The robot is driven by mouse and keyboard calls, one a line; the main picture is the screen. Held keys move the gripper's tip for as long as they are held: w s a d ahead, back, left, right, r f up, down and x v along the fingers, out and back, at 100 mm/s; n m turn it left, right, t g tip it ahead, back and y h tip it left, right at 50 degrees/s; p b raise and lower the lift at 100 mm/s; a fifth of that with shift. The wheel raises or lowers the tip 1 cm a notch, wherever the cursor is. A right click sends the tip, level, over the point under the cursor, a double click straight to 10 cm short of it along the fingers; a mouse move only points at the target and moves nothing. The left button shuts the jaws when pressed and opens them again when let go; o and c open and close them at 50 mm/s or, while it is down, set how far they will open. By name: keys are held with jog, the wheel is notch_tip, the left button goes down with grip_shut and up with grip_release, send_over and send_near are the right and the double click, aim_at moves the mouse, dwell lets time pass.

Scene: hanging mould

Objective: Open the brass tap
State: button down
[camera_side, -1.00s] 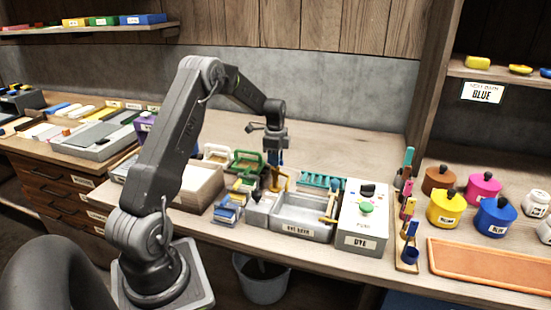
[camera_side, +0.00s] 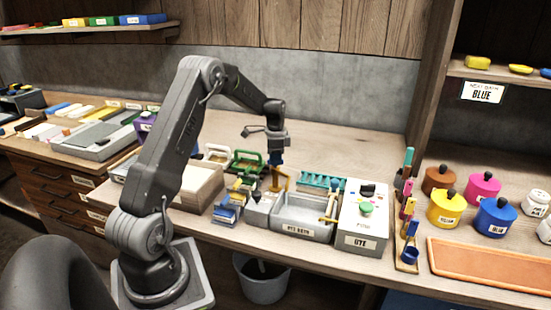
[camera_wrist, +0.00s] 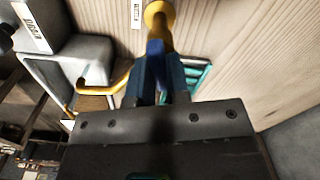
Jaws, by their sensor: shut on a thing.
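The brass tap (camera_side: 280,180) stands at the back left edge of the grey basin (camera_side: 303,231). In the wrist view its yellow-brass pipe (camera_wrist: 108,90) curves beside the fingers, and a round brass end (camera_wrist: 158,14) shows at the top. My gripper (camera_side: 277,160) points down at the top of the tap. In the wrist view my gripper (camera_wrist: 160,88) is shut on a slim blue part (camera_wrist: 155,60) at the tap, which looks like its handle. The fingers hide much of it. I cannot see water running.
A white dye box (camera_side: 363,222) with a green button stands right of the basin. Coloured pots (camera_side: 447,208) stand farther right. The rear bench top is clear.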

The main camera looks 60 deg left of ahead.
jog(key=n, duration=0.7)
jog(key=shift+r, duration=0.1)
jog(key=n, duration=0.6)
jog(key=shift+n, duration=0.4)
jog(key=c, duration=1.1)
grip_release()
notch_tip(320, 180, up, 14)
